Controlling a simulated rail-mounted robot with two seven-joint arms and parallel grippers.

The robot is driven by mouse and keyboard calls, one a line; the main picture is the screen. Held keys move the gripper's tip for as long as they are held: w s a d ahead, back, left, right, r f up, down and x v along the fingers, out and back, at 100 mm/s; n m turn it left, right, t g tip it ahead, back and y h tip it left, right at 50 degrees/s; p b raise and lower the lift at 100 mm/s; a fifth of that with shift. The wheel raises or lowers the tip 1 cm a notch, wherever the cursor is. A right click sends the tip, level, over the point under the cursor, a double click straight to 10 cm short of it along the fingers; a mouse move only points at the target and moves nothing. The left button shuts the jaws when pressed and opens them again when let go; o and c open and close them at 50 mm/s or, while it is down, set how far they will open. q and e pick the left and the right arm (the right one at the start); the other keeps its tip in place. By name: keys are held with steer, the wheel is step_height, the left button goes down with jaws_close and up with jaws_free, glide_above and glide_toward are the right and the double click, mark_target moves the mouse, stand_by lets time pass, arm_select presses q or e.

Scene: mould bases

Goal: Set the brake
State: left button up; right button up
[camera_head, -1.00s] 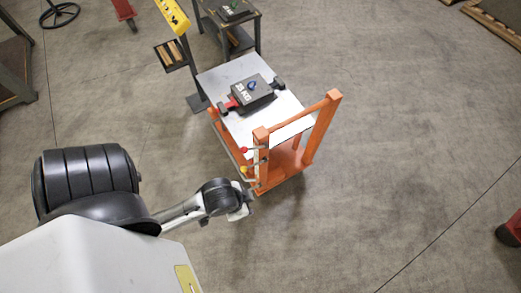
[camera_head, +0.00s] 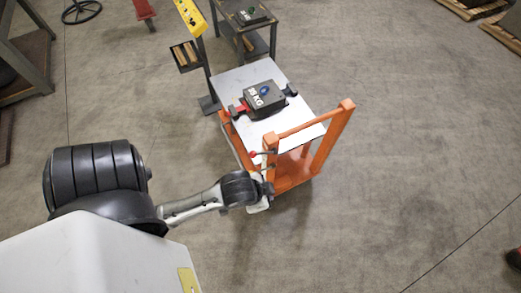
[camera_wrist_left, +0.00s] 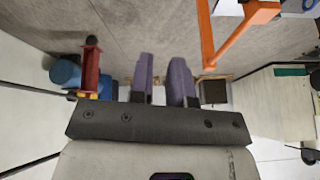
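An orange cart (camera_head: 335,140) with a light grey top plate stands at the centre of the head view. A lever with a red knob (camera_head: 252,154) sticks out from its near left post. A second lever (camera_head: 268,167) shows just below, its end hidden near my wrist. My left gripper (camera_head: 264,197) is low beside that post, partly hidden by its own wrist. In the left wrist view its two purple-grey fingers (camera_wrist_left: 163,78) are apart with nothing between them. The cart's orange frame (camera_wrist_left: 228,38) is right of the fingers there. My right gripper is out of view.
A dark 25 KG block (camera_head: 263,101) lies on the cart top. A yellow panel on a post (camera_head: 190,14) and a small table (camera_head: 250,22) with another block stand behind.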

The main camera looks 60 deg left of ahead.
arm_select(q)
steer(key=w+a+r, duration=0.1)
steer(key=w, duration=0.1)
steer(key=w+a+r+t+b, duration=0.1)
steer(key=w, duration=0.1)
steer(key=w+a+m+t+y, duration=0.1)
steer(key=w+a, duration=0.1)
steer(key=w, duration=0.1)
steer(key=shift+w+r+b, duration=0.1)
steer(key=shift+r+b, duration=0.2)
steer(key=shift+r, duration=0.1)
jaws_close()
steer(key=w+a+m+g+y+b, duration=0.1)
steer(key=w+a+m+y+b, duration=0.15)
steer(key=w+a, duration=1.1)
steer(key=s+a+f+g+b, duration=0.1)
steer(key=a+f+g, duration=0.1)
steer(key=a, duration=0.4)
steer(key=s+a+f+g, duration=0.2)
steer(key=a+g, duration=0.1)
steer(key=a, duration=0.3)
steer(key=s+d+f+m+g+h, duration=0.1)
steer(key=s+f+m+g+h, duration=0.2)
steer(key=m+h, duration=0.5)
steer(key=shift+s+d+f+m, duration=0.2)
steer(key=shift+s+f+m, duration=0.5)
steer(key=shift+m, duration=0.85)
steer(key=shift+r, duration=0.1)
